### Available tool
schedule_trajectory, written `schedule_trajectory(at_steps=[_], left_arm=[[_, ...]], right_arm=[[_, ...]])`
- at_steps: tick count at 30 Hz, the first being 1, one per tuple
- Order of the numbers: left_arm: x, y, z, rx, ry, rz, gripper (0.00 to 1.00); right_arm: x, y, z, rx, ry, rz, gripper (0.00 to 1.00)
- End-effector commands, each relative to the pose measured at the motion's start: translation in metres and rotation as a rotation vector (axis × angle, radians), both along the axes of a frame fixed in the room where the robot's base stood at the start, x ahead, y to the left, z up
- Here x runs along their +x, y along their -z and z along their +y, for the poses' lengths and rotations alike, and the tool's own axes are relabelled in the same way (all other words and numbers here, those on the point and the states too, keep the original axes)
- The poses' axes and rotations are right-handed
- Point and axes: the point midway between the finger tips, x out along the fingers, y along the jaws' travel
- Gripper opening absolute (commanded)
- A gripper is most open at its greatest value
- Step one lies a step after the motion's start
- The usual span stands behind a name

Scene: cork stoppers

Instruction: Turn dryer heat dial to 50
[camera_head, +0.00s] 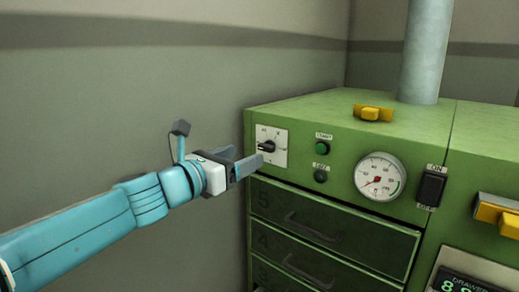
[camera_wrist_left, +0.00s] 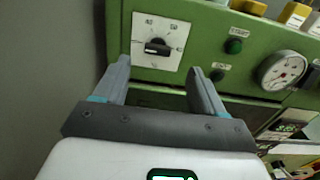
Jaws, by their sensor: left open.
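The heat dial (camera_head: 267,147) is a black knob on a white square plate with a printed scale, on the upper left of the green dryer's front. The dial also shows in the left wrist view (camera_wrist_left: 157,46), just beyond the fingertips. Its knob lies roughly level; the exact number it points at is too small to read surely. My left gripper (camera_head: 247,162) is open and empty, in front of the plate and a little left of and below the knob. In the left wrist view its two fingers (camera_wrist_left: 160,68) stand apart, with the knob between and above their tips. My right gripper is out of view.
Right of the dial are a green button (camera_head: 322,148), a dark button (camera_head: 320,176), a round gauge (camera_head: 380,177) and a black switch (camera_head: 431,187). Drawers with handles (camera_head: 312,227) lie below. A yellow piece (camera_head: 373,112) sits on top near a grey pipe (camera_head: 427,50). Free room lies left of the dryer.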

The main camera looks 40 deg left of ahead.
Motion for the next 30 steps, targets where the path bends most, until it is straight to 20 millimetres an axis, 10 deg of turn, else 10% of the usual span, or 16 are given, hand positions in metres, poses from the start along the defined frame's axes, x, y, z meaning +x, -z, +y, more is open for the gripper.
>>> schedule_trajectory(at_steps=[9,22,27,30], left_arm=[[0.062,0.0,-0.002,0.0,0.0,0.001,0.7],[0.073,0.0,-0.003,0.0,-0.001,0.001,0.7],[0.073,0.0,-0.003,0.0,-0.001,0.0,0.15],[0.073,0.0,-0.003,0.0,-0.001,0.0,0.14]], right_arm=[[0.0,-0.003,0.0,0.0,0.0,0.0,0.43],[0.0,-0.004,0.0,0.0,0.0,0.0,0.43],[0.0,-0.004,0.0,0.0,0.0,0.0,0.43],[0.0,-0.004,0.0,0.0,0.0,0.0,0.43]])
